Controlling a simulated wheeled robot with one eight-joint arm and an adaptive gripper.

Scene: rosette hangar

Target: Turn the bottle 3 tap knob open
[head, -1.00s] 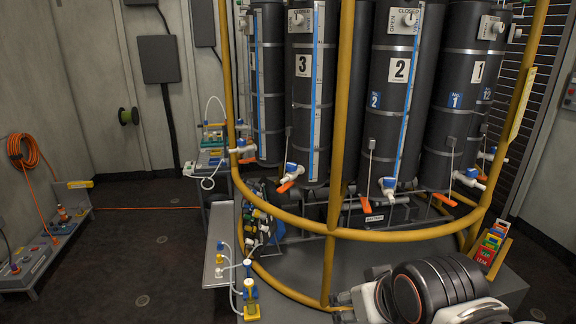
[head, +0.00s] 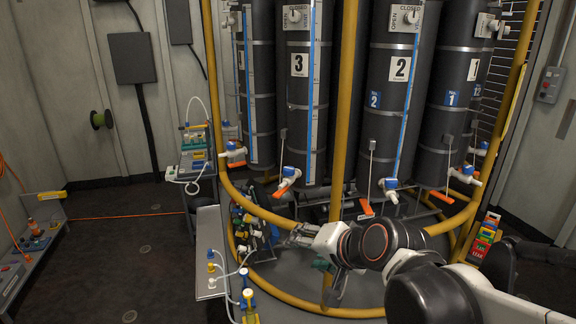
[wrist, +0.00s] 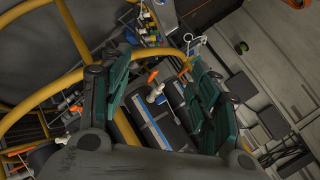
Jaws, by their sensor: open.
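Bottle 3 (head: 298,105) is a tall dark cylinder with a white "3" label and a blue level strip. A round white knob (head: 296,16) sits on a plate near its top. At its foot is a white tap with a blue top and an orange lever (head: 284,186). My gripper (head: 303,238) is below this tap in the head view, apart from it, partly hidden by my wrist. In the wrist view its teal fingers (wrist: 158,72) are spread and empty. A white tap with an orange lever (wrist: 153,77) shows between them, farther off; I cannot tell which bottle's.
A yellow tubular rail (head: 345,100) rises in front of the bottles and curves below the taps. Bottle 2 (head: 398,110) stands to the right. A narrow grey shelf (head: 208,240) with small valves stands left of my gripper. Open floor lies farther left.

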